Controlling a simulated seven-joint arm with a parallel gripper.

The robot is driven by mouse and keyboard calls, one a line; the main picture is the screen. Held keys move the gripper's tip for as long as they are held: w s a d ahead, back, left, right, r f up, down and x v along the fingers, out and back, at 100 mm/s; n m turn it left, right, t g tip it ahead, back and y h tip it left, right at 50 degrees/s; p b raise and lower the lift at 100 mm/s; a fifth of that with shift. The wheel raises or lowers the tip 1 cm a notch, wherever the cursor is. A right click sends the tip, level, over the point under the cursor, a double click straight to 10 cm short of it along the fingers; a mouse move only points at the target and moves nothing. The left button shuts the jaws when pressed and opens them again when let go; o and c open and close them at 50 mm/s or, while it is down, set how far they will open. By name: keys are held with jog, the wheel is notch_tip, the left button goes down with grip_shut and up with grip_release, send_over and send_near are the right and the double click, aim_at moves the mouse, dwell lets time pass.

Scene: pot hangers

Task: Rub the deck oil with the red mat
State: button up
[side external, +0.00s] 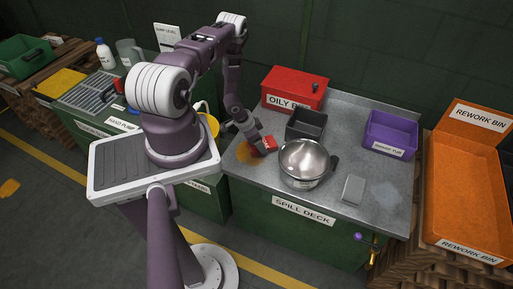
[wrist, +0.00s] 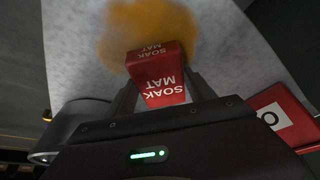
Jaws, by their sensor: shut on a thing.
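The red mat (wrist: 163,75), printed "SOAK MAT", is held between the fingers of my gripper (wrist: 165,95). My gripper is shut on it. In the side external view the red mat (side external: 270,143) shows at the end of my gripper (side external: 258,145), low over the deck. The deck oil is an orange-brown smear (wrist: 150,28) on the grey spill deck (side external: 340,215). It also shows in the side external view (side external: 245,154), partly behind my gripper. The mat overlaps the oil's edge in the wrist view; I cannot tell whether it touches the deck.
A steel pot (side external: 308,162) stands just right of my gripper. Behind are a dark open box (side external: 305,125) and a red "OILY" bin (side external: 293,88). The deck's right front is fairly clear.

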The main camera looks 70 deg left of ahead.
aim_at(243, 162)
jog(key=shift+w+a, duration=0.6)
jog(key=shift+s+a, duration=0.1)
jog(key=shift+a, duration=0.25)
jog(key=shift+s+a, duration=0.5)
jog(key=shift+s+d, duration=0.6)
jog(key=shift+d, duration=0.1)
jog(key=shift+s+d, duration=3.65)
jog(key=shift+s, duration=0.1)
jog(key=shift+s+a, duration=0.5)
jog(key=shift+a, duration=0.35)
jog(key=shift+w+a, duration=3.65)
jog(key=shift+w, duration=0.15)
jog(key=shift+w+a, duration=0.4)
jog(key=shift+a, duration=0.15)
notch_tip(243, 162, up, 8)
jog(key=shift+r, duration=0.15)
jog(key=shift+d, duration=0.1)
